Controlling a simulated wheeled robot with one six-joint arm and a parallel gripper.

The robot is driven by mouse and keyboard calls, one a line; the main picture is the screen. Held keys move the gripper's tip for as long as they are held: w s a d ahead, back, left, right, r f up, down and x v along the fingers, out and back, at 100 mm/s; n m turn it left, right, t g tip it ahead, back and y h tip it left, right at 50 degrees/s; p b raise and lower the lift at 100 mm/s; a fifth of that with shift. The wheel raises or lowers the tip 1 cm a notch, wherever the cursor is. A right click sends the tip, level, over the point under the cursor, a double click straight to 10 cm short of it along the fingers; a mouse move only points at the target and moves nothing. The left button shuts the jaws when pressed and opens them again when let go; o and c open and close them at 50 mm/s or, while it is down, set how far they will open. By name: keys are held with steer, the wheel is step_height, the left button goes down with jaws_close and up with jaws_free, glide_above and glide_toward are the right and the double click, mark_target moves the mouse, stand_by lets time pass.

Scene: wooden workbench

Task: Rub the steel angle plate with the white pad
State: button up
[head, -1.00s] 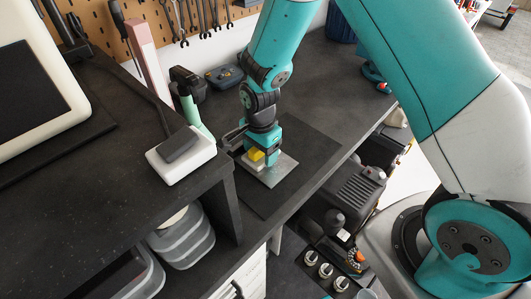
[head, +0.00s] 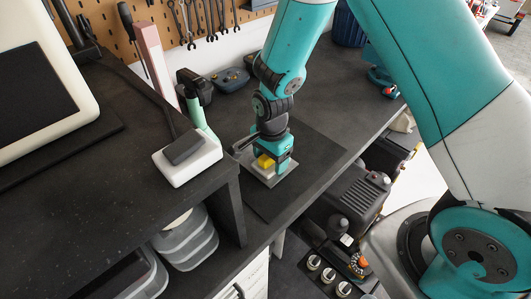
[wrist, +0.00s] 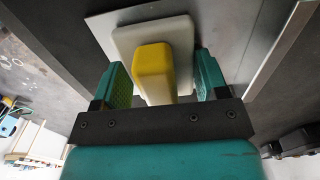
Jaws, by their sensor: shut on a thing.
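The white pad (wrist: 181,37) is a pale rounded block with a yellow grip (wrist: 153,68) on top. My gripper (wrist: 163,76) is shut on the yellow grip, with one teal finger on each side. The yellow grip also shows in the head view (head: 264,161), beneath my wrist. The steel angle plate (head: 268,181) lies on the dark mat, under the pad. A corner of the plate shows beyond the pad in the wrist view (wrist: 100,25). The pad appears to rest on the plate, and its underside is hidden. My gripper and the pad hide much of the plate.
A dark mat (head: 315,160) lies around the plate, with free room to its right. A raised shelf (head: 110,205) stands at the left, bearing a white box with a black top (head: 190,158). A green-handled tool (head: 200,115) stands behind. The bench front drops off at the right.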

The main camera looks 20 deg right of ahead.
steer(key=shift+r, duration=0.1)
steer(key=shift+r+p, duration=2.35)
steer(key=shift+r, duration=0.6)
steer(key=shift+r, duration=0.1)
steer(key=shift+r+p, duration=1.25)
steer(key=shift+r, duration=0.2)
steer(key=shift+f, duration=0.1)
